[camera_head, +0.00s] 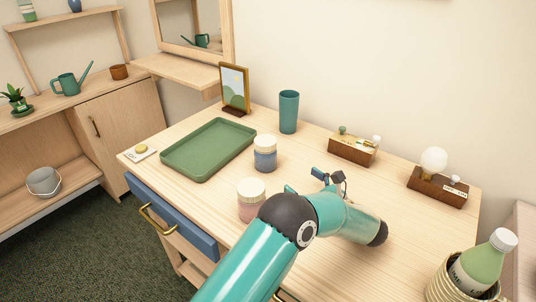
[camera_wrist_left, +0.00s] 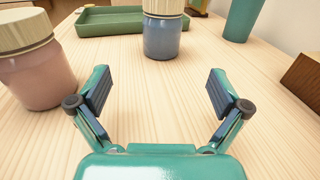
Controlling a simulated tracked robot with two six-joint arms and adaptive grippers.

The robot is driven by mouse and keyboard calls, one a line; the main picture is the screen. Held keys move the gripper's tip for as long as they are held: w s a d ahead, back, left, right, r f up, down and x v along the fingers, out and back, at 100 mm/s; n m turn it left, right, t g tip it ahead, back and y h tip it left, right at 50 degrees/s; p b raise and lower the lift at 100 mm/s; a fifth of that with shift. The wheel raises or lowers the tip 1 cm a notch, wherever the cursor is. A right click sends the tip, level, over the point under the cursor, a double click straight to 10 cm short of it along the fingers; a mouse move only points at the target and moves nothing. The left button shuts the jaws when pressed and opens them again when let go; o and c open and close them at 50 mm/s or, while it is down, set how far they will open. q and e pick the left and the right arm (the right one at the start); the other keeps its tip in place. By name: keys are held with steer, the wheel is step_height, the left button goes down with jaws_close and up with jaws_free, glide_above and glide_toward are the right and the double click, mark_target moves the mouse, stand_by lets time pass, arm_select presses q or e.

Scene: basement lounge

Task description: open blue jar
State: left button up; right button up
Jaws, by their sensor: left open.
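The blue jar (camera_head: 265,159) stands upright on the light wood desk, with a pale wooden lid (camera_head: 265,141) seated on it. In the left wrist view the blue jar (camera_wrist_left: 162,38) is straight ahead, beyond the fingertips, its lid top cut off by the frame edge. My left gripper (camera_head: 305,181) is open and empty, low over the desk, to the right of and nearer than the jar, touching nothing. In the wrist view its fingers (camera_wrist_left: 162,93) are spread wide with bare desk between them. My right gripper is not in view.
A pink jar (camera_head: 251,207) with a wooden lid stands close by my left arm. A green tray (camera_head: 185,170) lies left of the blue jar, and a teal cup (camera_head: 289,112) stands behind. Wooden holders (camera_head: 352,150) and a lamp (camera_head: 434,161) are at the right.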

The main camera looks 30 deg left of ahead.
mark_target(272, 159)
arm_select(q)
steer(key=p+x, duration=0.1)
steer(key=x, duration=0.9)
steer(key=shift+a, duration=0.1)
steer(key=shift+w+p+x, duration=0.15)
steer(key=shift+p+x, duration=0.15)
steer(key=shift+x, duration=1.05)
steer(key=shift+w+p+x, duration=0.1)
steer(key=shift+p+x, duration=0.15)
steer(key=shift+x, duration=1.15)
steer(key=c, duration=1.3)
steer(key=shift+r, duration=0.1)
step_height(272, 159, up, 10)
steer(key=o, duration=0.6)
steer(key=shift+c, duration=0.2)
steer(key=c, duration=1)
